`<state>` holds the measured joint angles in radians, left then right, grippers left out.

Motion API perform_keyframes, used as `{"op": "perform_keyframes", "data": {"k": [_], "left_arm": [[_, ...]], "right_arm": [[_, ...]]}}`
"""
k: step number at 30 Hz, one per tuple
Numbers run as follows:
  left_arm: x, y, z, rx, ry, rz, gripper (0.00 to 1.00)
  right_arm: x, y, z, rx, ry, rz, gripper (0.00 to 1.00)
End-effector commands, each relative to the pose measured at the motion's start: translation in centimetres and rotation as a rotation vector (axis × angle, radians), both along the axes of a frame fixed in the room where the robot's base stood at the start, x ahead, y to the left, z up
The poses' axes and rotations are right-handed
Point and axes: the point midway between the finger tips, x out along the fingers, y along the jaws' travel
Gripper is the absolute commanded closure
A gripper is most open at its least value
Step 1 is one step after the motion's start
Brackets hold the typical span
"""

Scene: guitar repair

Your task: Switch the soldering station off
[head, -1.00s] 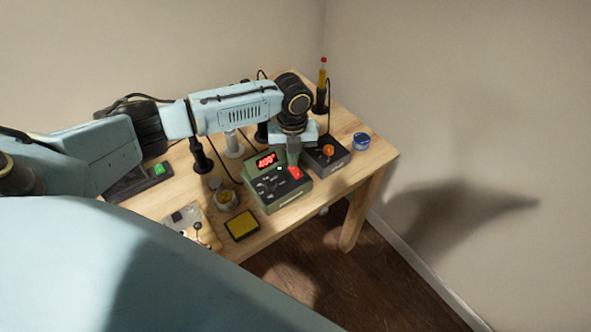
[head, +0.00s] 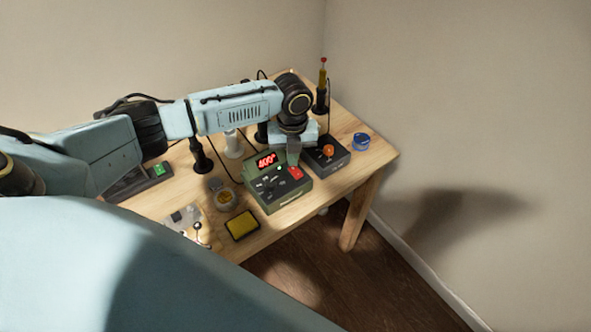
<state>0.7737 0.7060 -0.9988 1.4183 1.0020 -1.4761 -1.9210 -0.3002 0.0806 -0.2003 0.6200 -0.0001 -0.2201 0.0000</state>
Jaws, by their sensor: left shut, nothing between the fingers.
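The soldering station is a green box (head: 277,195) in the middle of the table, with a lit red display (head: 266,161) that seems to read about 400. A red rocker switch (head: 295,173) sits on the right of its top panel, beside several small knobs and buttons. My left gripper (head: 293,160) is shut and empty. It points down just behind the red switch, very close to it. I cannot tell whether the fingertips touch it. My right gripper is not in view.
A dark box with an orange knob (head: 328,149) stands right behind the station. A blue round tin (head: 361,141) is at the table's right side. A yellow sponge tray (head: 242,226) and a small round pot (head: 224,197) are at left. Black stands (head: 200,155) rise behind.

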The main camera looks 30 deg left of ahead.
Motion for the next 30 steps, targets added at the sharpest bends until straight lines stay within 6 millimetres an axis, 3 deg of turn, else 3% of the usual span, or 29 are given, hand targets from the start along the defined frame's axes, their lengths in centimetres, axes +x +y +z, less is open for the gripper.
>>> {"op": "perform_keyframes", "data": {"k": [30], "left_arm": [[0.0,0.0,-1.0,0.000,0.000,0.000,1.00]], "right_arm": [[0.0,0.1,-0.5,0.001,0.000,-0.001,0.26]]}}
